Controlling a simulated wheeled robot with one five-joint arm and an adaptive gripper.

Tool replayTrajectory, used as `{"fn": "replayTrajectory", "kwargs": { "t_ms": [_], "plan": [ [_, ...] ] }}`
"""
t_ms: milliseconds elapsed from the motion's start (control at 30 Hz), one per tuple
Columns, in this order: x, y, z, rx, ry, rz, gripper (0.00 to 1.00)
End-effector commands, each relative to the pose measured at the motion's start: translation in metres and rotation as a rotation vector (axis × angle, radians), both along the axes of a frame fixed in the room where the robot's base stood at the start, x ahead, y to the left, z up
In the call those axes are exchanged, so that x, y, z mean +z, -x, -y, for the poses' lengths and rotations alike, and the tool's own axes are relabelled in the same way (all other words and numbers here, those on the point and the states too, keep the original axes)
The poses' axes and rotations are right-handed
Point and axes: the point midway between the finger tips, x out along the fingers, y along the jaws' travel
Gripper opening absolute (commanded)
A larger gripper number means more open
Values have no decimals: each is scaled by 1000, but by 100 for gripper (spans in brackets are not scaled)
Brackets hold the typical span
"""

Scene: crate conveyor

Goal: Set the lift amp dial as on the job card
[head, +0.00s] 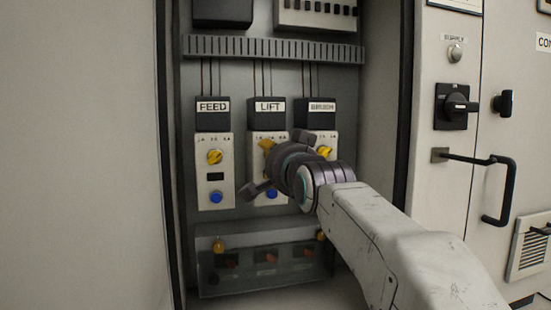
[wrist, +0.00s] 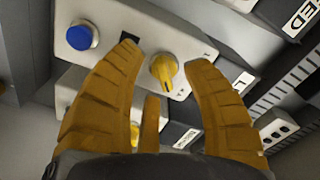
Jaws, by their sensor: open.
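The lift unit is a pale panel under the black LIFT label (head: 270,106), between two similar units. Its yellow dial (wrist: 163,70) shows in the wrist view, between the two orange fingers of my gripper (wrist: 165,57). The fingers are open, with visible space on both sides of the dial. I see no readable job card.
The feed unit (head: 215,185) with its yellow dial is at left. A third unit's yellow dial (head: 325,152) is close to my wrist at right. A clear-fronted box (head: 265,272) lies below. A black door handle (head: 495,190) sticks out at right.

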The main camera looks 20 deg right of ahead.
Motion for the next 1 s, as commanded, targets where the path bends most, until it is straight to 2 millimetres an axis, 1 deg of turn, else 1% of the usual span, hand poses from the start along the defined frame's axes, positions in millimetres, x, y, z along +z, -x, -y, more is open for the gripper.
{"fn": "replayTrajectory", "kwargs": {
  "t_ms": [133,367,400,900,933,1000],
  "plan": [
    [0,-4,0,0,0,0,44],
    [0,-4,0,0,0,0,44],
    [0,-4,0,0,0,0,47],
    [0,-4,0,0,0,0,2],
    [0,-4,0,0,0,0,0],
    [0,-4,0,0,0,0,0]
  ]
}}
